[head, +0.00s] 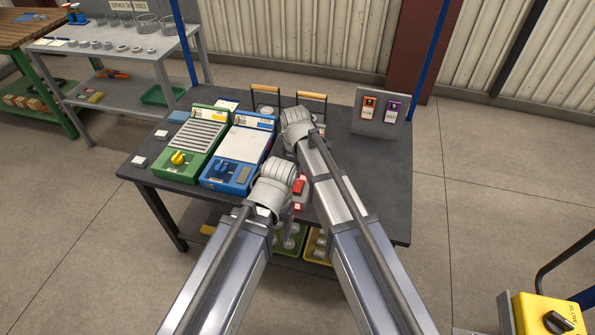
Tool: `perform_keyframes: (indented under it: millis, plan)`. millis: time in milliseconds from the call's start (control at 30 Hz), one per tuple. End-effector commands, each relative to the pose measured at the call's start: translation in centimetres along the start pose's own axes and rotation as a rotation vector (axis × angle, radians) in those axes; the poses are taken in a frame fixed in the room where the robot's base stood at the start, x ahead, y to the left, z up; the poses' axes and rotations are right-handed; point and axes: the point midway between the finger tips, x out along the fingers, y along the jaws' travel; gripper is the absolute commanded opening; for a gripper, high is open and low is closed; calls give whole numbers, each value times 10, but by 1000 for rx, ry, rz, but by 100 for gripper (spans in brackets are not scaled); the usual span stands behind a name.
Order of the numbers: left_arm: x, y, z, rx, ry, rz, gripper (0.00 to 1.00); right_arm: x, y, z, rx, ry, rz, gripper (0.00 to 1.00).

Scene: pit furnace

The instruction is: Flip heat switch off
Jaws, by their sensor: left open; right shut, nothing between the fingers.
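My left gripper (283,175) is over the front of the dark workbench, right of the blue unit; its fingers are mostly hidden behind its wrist. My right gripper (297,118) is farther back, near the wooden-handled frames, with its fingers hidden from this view. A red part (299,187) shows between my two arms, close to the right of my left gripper. A small red, light-edged part (297,206) shows just below it. My arms cover much of whatever these belong to. I cannot tell which part is the heat switch or its position.
A green unit (189,146) with a yellow knob and a blue unit (238,153) stand on the workbench (374,200). An upright panel (381,118) holds orange and purple tags. A yellow control box (545,312) is at lower right. The bench's right side is clear.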

Motion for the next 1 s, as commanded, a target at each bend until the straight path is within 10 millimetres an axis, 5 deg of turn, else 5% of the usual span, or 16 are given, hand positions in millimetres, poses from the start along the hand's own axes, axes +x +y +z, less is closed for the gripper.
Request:
perform_keyframes:
  millis: [100, 300, 1000]
  plan:
    - [24, 2, -1, 0, 0, 0, 74, 24, 0, 0, 0, 0, 0, 0]
    - [42, 4, -2, 1, 0, 0, 74, 43, 0, 0, 0, 0, 0, 0]
    - [47, 4, -3, 1, 0, 0, 74, 48, 1, 0, 0, 0, -1, 0]
